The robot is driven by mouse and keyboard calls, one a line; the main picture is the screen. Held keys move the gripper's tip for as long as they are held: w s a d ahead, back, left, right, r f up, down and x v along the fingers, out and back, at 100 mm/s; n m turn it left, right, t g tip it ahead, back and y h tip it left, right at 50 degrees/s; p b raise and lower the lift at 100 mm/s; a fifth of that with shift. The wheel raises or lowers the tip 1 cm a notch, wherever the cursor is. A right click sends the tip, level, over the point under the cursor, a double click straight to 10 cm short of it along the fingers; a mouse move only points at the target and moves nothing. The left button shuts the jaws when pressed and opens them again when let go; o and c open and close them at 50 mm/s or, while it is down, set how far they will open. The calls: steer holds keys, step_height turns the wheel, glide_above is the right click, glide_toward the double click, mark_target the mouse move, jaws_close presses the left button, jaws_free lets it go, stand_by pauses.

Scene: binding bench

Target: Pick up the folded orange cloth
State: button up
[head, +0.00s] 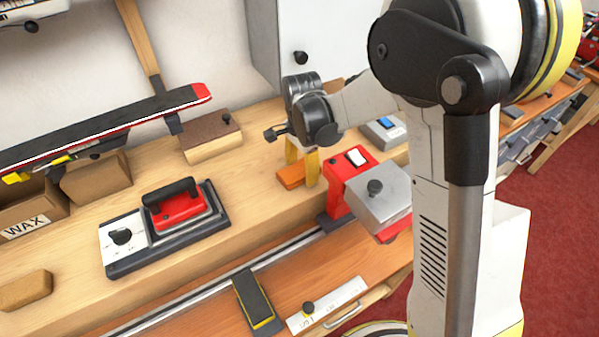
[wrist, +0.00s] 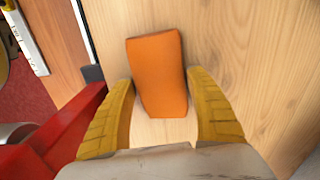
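The folded orange cloth (head: 291,176) lies on the wooden bench, just left of the red machine in the head view. In the wrist view the cloth (wrist: 157,72) is a smooth orange block on pale wood. My gripper (head: 304,166) points down at the cloth's right end in the head view. In the wrist view its two yellow fingers (wrist: 162,112) stand apart, one on each side of the cloth's near end, with wood visible between them. I cannot tell whether either finger touches the cloth.
A red and grey machine (head: 338,191) stands close right of my gripper. A wood-and-brown block (head: 211,138) sits behind to the left. A red iron (head: 174,208) rests on a dark base further left. Bare bench lies between the iron and the cloth.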

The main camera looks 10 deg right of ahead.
mark_target(301, 168)
steer(key=c, duration=0.5)
step_height(301, 168, up, 10)
steer(key=p, duration=0.3)
steer(key=shift+o, duration=1.2)
steer(key=shift+c, duration=1)
steer(key=shift+f, duration=0.1)
